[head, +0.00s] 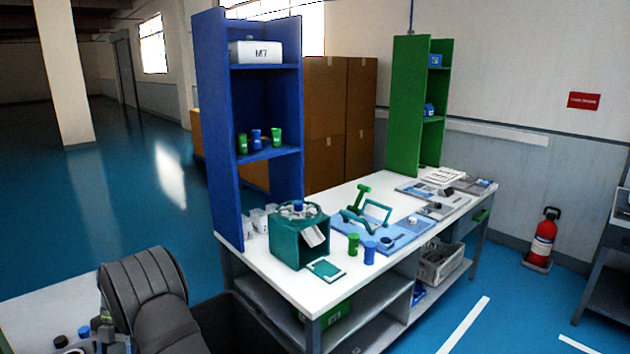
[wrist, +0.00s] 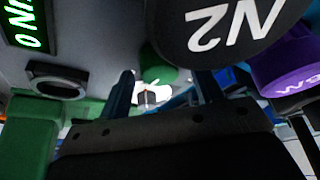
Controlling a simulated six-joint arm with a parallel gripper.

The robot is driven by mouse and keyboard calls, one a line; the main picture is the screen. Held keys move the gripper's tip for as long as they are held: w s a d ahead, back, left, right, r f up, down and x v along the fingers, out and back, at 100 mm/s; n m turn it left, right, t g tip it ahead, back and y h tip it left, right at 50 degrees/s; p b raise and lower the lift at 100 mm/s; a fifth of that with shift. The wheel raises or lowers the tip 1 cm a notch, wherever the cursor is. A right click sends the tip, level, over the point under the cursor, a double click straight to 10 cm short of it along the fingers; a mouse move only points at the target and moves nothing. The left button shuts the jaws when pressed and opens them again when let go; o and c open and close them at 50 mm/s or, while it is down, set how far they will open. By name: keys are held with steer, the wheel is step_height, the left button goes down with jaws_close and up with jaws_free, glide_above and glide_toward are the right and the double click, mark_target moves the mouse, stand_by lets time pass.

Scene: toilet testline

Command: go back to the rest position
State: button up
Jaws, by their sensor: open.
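My gripper (wrist: 164,88) shows in the wrist view with its two dark fingers apart. Between and beyond the fingers are a green rounded thing (wrist: 158,75) and a bright white patch, and I see nothing held. In the head view my dark grey arm fills the lower left, and the gripper itself cannot be made out there. A large black round part marked N2 (wrist: 220,25) is close to the fingers at the top of the wrist view. I cannot tell whether it touches them.
A purple part (wrist: 285,60), a green block (wrist: 35,130) and a lit green display (wrist: 25,22) surround the gripper closely. In the head view, a white workbench (head: 300,283) carries a teal box (head: 288,243), cups and trays.

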steer(key=v, duration=1.7)
steer(key=x, duration=1.7)
steer(key=m+y, duration=0.1)
steer(key=m, duration=0.3)
steer(key=shift+d, duration=0.15)
steer(key=m+y, duration=0.1)
steer(key=m, duration=0.1)
steer(key=m+t, duration=0.1)
steer(key=m, duration=0.1)
steer(key=shift+s+d+y, duration=0.1)
steer(key=shift+y, duration=0.3)
steer(key=m+t+y, duration=0.1)
steer(key=m, duration=0.2)
steer(key=shift+s+m, duration=0.1)
steer(key=shift+m, duration=0.3)
steer(key=m, duration=0.2)
steer(key=m+t, duration=0.1)
steer(key=m, duration=0.1)
steer(key=shift+t+y, duration=0.3)
steer(key=shift+y, duration=0.1)
steer(key=shift+m, duration=0.3)
